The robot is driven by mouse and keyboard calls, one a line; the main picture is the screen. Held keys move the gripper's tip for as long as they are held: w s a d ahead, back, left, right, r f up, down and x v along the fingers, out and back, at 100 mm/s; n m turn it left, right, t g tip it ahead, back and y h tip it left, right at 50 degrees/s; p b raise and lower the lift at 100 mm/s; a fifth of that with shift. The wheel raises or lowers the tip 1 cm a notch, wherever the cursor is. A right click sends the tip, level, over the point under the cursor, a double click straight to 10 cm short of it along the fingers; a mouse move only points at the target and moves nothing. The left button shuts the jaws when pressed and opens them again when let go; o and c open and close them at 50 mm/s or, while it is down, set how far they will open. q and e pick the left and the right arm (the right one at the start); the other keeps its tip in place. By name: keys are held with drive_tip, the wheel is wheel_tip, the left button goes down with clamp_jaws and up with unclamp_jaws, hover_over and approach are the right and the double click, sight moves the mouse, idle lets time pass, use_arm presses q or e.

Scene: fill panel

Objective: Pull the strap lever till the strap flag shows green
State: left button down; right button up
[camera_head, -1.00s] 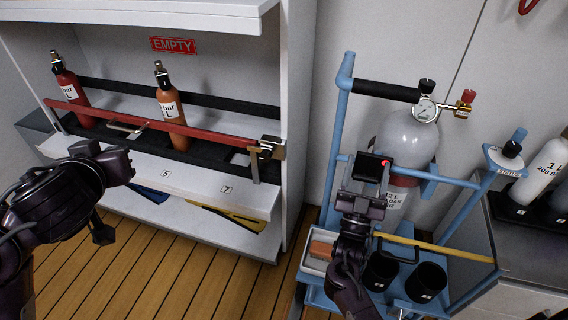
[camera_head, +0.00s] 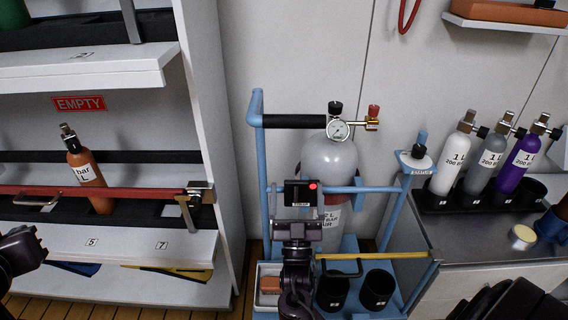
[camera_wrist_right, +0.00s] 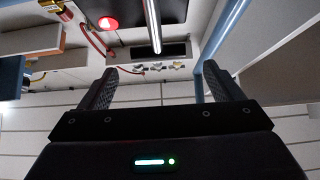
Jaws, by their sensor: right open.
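The strap box (camera_head: 303,193) is a small black unit labelled STRAP on the blue cart, in front of the grey cylinder (camera_head: 330,160). Its round flag (camera_head: 313,186) is red, and it also shows red in the right wrist view (camera_wrist_right: 108,23). My right gripper (camera_head: 298,228) is just below the box. In the wrist view its fingers (camera_wrist_right: 156,85) are apart with nothing between them. A shiny metal bar (camera_wrist_right: 153,25), which looks like the strap lever, lies ahead of the gap. In the head view I cannot make out the lever. My left gripper (camera_head: 20,250) is partly cut off at the left edge.
The blue cart frame (camera_head: 258,130) surrounds the cylinder, with a gauge (camera_head: 338,129) on top. Black cups (camera_head: 376,288) and a yellow bar (camera_head: 390,256) are low on the cart. A shelf (camera_head: 150,245) stands left, a counter (camera_head: 480,262) with several bottles right.

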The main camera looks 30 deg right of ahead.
wheel_tip(320, 180, up, 19)
drive_tip(key=p, duration=0.5)
drive_tip(key=shift+r, duration=0.1)
